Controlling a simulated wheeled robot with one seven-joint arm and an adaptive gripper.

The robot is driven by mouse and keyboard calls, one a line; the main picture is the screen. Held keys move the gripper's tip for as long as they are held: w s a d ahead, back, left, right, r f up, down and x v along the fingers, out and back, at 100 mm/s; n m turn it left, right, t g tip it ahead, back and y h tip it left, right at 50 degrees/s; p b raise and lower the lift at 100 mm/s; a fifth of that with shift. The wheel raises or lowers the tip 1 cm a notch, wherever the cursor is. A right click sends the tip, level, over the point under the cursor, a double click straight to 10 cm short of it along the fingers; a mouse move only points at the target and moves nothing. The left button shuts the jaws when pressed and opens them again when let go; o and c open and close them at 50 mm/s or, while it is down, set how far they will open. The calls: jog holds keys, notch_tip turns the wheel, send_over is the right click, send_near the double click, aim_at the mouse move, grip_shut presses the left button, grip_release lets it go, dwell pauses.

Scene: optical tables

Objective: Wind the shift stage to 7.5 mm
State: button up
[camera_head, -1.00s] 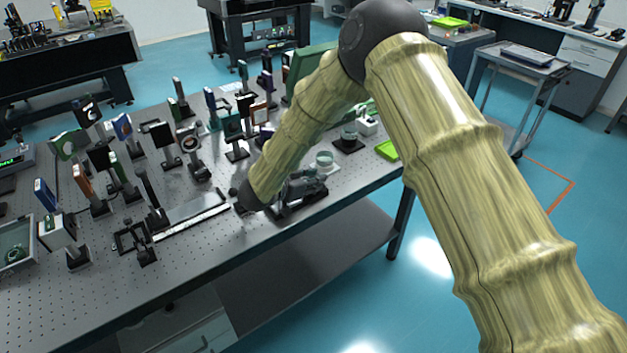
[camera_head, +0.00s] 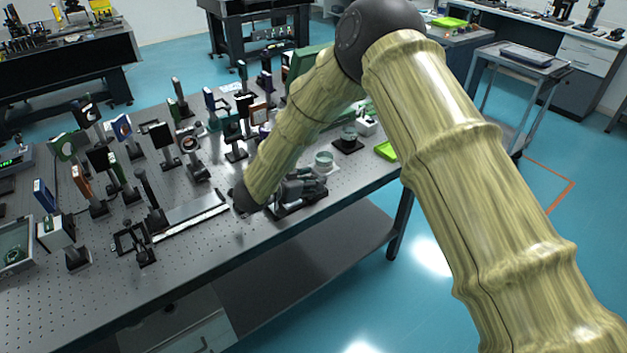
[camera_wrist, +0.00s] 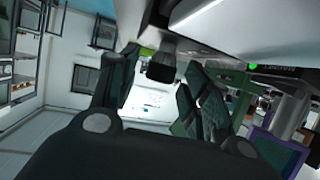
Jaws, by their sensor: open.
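In the wrist view my gripper (camera_wrist: 160,74) is open, its two dark fingers spread on either side of a dark round knob (camera_wrist: 161,65). I cannot tell whether a finger touches the knob. The knob sticks out below a grey body with a pale strip (camera_wrist: 195,10), which seems to be the shift stage. No stage reading can be made out.
A long rail with a pale edge (camera_head: 190,215) lies left of my arm's end. Several mounted optics crowd the table behind and left of it. A lit green readout (camera_wrist: 275,67) shows in the wrist view, too small to read.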

jog(key=v, duration=1)
jog(key=shift+s+a+r, duration=0.15)
jog(key=shift+s+a, duration=0.05)
jog(key=shift+s, duration=0.05)
